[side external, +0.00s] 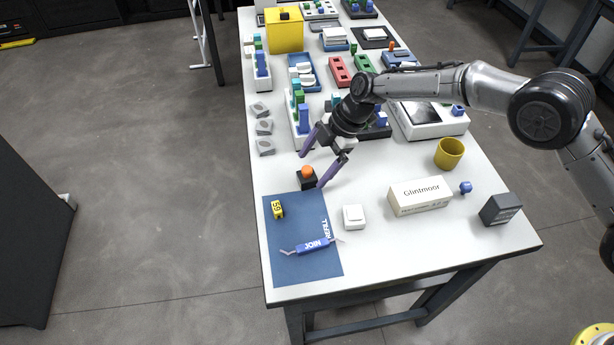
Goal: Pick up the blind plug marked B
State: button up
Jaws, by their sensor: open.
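My gripper (313,169) is open, its two purple fingers spread and pointing down near the left side of the white table. An orange round-topped piece (307,171) sits on a small black block (307,182) between or just behind the fingertips; I cannot tell the depth exactly. Nothing is held. Several small grey pieces stand in a column at the left table edge: a far one (260,110), a middle one (264,127) and a near one (265,147). No letter B is readable on anything, so I cannot tell which piece is the plug marked B.
A blue mat (285,265) holds a yellow tag (277,209) and a blue JOIN piece (314,247). A white box (354,217), Glintmoor carton (420,196), yellow cup (449,153) and dark block (500,209) stand to the right. Racks crowd the far half.

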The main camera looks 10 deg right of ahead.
aim_at(311, 169)
jog(key=shift+x, duration=1.7)
jog(key=c, duration=1.5)
jog(key=shift+r, duration=0.1)
